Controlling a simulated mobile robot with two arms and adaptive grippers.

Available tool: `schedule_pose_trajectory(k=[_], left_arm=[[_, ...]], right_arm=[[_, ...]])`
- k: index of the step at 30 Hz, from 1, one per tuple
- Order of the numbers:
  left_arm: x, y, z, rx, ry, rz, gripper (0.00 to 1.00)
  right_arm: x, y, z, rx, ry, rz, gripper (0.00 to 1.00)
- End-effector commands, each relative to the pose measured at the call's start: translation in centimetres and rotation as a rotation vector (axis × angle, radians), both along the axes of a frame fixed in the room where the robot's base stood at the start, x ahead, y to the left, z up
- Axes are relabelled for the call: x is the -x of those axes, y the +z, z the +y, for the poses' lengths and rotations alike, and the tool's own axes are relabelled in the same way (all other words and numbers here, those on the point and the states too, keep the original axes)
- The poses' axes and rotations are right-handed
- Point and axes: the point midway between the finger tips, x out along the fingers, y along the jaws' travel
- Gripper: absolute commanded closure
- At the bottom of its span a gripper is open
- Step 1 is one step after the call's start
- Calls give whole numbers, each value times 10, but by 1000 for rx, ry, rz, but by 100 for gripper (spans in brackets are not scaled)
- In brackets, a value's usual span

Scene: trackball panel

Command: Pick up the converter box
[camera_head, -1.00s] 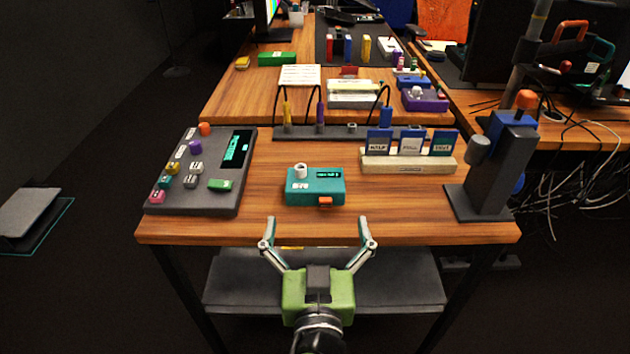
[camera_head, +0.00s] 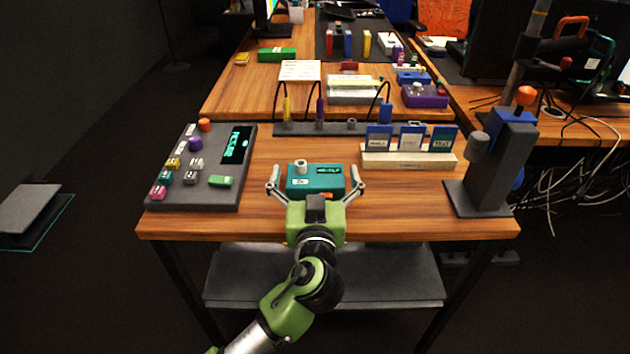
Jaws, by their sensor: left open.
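The converter box looks to be the teal box (camera_head: 317,178) with a white knob, a small lit display and an orange button, on the front middle of the wooden table (camera_head: 400,218). My left gripper (camera_head: 315,176) is open, with one finger at the left side of the teal box and the other at its right side. Whether the fingers touch it is hard to tell. The gripper's palm hides part of the box's front edge. My right gripper is not in view.
A grey control panel (camera_head: 205,200) with coloured knobs stands to the left. A card holder (camera_head: 410,160) and a dark stand (camera_head: 490,170) are to the right. A cable rack (camera_head: 335,130) lies behind. Bare wood surrounds the teal box.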

Motion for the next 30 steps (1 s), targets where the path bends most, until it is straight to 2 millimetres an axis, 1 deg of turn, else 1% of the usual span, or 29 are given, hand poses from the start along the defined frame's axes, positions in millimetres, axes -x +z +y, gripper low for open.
schedule_pose_trajectory(k=[1,3,10,11,12,14,15,17,18,26,30], left_arm=[[-6,0,0,-1,0,-1,0],[-10,0,0,0,0,-1,0],[-11,0,0,1,-1,1,0],[-11,0,0,1,-1,1,5],[-11,0,0,1,-1,1,16],[-11,0,0,1,-1,1,31],[-11,0,0,1,-1,1,34],[-11,0,0,1,-1,1,34],[-11,1,0,1,-1,-1,37],[-11,2,0,2,-1,-1,37],[-11,8,0,5,0,-1,37]], right_arm=[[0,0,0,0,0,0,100],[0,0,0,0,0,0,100],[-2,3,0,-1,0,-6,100],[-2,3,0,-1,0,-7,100],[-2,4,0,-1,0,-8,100],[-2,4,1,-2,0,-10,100],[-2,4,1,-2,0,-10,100],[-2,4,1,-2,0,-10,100],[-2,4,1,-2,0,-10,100],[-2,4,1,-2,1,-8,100],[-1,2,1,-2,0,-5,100]])
